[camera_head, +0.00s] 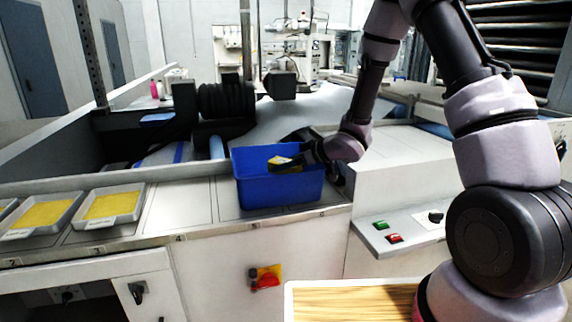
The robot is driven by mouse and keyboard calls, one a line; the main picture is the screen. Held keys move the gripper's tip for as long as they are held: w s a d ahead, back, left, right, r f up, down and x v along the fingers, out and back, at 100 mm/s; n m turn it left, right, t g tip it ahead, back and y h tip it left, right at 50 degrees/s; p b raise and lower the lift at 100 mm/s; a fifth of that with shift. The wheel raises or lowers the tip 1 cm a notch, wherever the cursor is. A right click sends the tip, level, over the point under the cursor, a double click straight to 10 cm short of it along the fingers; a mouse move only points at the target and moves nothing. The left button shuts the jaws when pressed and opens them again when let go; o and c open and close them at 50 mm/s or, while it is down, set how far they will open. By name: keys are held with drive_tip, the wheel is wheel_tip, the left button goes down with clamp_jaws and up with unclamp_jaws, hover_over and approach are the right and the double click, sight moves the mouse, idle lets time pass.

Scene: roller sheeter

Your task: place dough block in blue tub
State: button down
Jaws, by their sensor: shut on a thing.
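The blue tub (279,189) stands on the pale metal counter in the middle of the view, near the counter's front edge. My gripper (297,160) reaches in from the right, over the tub's opening. It is shut on the dough block (284,162), a small yellow piece with a pale top. The block shows at or just inside the tub's rim. The tub's front wall hides the inside, so I cannot tell whether the block touches the bottom.
Metal trays with yellow contents (113,205) lie on the counter at left. A control panel with green and red buttons (394,238) is right of the tub. A red and yellow switch (266,279) is on the front below. Dark rollers (223,100) stand behind.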

drive_tip(key=shift+f, duration=0.55)
unclamp_jaws()
drive_tip(key=shift+r, duration=0.1)
